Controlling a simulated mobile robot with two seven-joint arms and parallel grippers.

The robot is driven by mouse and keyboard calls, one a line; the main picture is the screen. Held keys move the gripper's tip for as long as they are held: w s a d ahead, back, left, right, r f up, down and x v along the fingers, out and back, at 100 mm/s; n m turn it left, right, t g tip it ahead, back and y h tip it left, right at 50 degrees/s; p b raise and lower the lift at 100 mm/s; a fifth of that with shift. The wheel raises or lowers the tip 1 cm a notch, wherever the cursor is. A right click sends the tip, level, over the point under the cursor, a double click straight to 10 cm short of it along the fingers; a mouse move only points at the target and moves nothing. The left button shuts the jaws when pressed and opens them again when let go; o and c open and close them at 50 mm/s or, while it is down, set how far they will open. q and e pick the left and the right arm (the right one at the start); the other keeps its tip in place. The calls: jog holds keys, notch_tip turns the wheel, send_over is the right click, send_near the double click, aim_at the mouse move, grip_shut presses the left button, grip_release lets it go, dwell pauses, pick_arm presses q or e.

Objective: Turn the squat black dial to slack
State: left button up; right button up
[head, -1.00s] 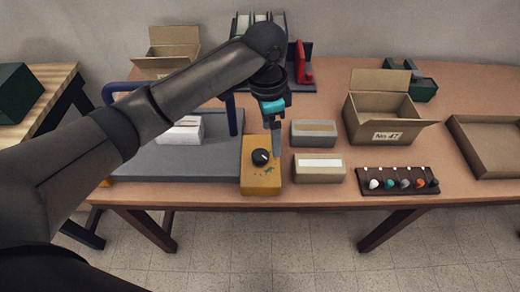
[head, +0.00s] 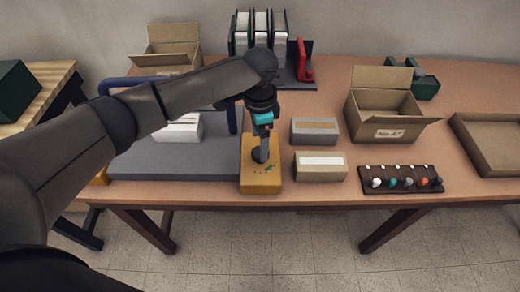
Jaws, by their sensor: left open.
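The squat black dial (head: 258,156) sits on top of a yellow box (head: 261,180) near the table's front edge. In the head view my left gripper (head: 262,150) is directly over the dial, pointing down, with its open fingers at the dial and partly hiding it. I cannot tell whether the fingers touch the dial. The dial's pointer and the small markings on the box are too small or hidden to read. My right gripper is not in view.
A grey slab (head: 170,160) adjoins the yellow box on the left. Two small boxes, one grey (head: 314,138) and one beige (head: 320,174), stand close on the right. A dark rack with several coloured knobs (head: 402,187) and an open carton (head: 385,118) lie further right.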

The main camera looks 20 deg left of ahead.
pick_arm(q)
jog(key=shift+f, duration=1.8)
